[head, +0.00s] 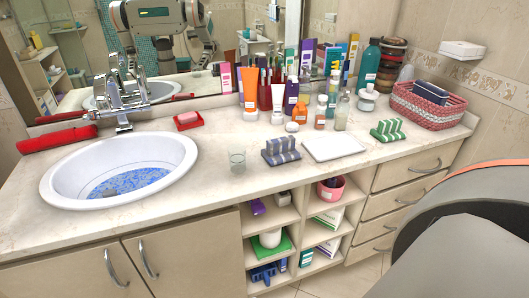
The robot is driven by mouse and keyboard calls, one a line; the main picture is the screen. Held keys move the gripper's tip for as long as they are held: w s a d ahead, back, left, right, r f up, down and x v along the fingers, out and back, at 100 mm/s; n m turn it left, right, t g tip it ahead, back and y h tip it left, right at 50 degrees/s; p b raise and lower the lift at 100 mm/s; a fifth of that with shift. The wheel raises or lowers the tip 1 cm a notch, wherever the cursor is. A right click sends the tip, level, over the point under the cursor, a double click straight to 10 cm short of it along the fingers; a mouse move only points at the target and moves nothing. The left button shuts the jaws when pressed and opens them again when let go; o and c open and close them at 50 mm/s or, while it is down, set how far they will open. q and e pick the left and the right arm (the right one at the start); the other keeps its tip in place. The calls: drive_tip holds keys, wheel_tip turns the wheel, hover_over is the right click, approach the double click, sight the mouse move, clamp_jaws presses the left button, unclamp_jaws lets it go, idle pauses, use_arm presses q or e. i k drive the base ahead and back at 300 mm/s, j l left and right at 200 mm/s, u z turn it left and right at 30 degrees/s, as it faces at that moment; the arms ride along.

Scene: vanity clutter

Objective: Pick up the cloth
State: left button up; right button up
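No single thing is plainly the cloth. A similar green-and-white striped item (388,131) stands further right, in front of the woven basket. A flat white rectangular item (334,147) lies between them; I cannot tell if it is fabric. A long red item (57,139) lies at the counter's left, behind the sink; its material is unclear. Neither gripper shows; a large grey and orange part, likely my arm, fills the lower right.
The sink (70,195) holds blue patterned water, with a chrome faucet (122,102) behind. Bottles and tubes crowd the mirror (200,75). The woven basket (428,108) stands right. Front counter (210,190) is bare.

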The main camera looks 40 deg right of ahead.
sight(282, 150)
drive_tip(key=j+z, duration=0.15)
drive_tip(key=z, duration=0.2)
drive_tip(key=i+j+z, duration=0.1)
drive_tip(key=z, duration=0.25)
drive_tip(key=j+z, duration=0.3)
drive_tip(key=l, duration=0.1)
